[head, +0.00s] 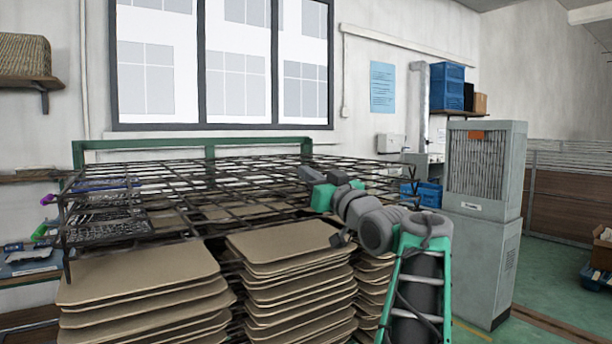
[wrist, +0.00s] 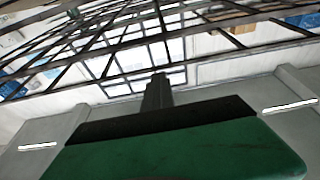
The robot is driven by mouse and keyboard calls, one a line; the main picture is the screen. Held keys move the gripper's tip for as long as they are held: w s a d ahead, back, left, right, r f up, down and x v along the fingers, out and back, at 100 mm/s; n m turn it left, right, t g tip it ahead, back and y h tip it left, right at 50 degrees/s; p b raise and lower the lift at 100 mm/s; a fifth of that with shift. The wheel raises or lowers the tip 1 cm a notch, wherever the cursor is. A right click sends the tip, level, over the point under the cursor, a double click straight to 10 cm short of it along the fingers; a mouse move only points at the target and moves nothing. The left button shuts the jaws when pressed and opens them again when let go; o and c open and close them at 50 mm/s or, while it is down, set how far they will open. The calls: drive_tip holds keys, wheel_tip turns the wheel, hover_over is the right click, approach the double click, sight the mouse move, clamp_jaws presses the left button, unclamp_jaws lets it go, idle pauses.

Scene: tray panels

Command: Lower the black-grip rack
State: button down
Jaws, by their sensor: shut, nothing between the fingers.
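Black wire racks (head: 185,187) lie in layers, roughly level, above stacks of tan trays. I cannot tell which one has the black grip; no black grip stands out. My gripper (head: 314,177), with grey and green parts, is at the right part of the racks, and its fingertips are not clear there. In the wrist view my gripper (wrist: 157,90) shows a green body, a black edge and narrow dark fingers closed together with nothing in them. Dark rack bars (wrist: 110,50) cross above and beyond the fingers; I see no clear contact.
Tan tray stacks (head: 290,240) fill the space below the racks. A green frame (head: 200,142) stands behind them. A purple grip (head: 48,199) and a green grip (head: 40,231) stick out at left. A grey cabinet (head: 484,180) stands at right, with open floor beyond.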

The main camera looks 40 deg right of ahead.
drive_tip(key=s+a, duration=0.1)
drive_tip(key=s, duration=0.8)
drive_tip(key=shift+s+a+r, duration=0.15)
drive_tip(key=shift+r, duration=0.2)
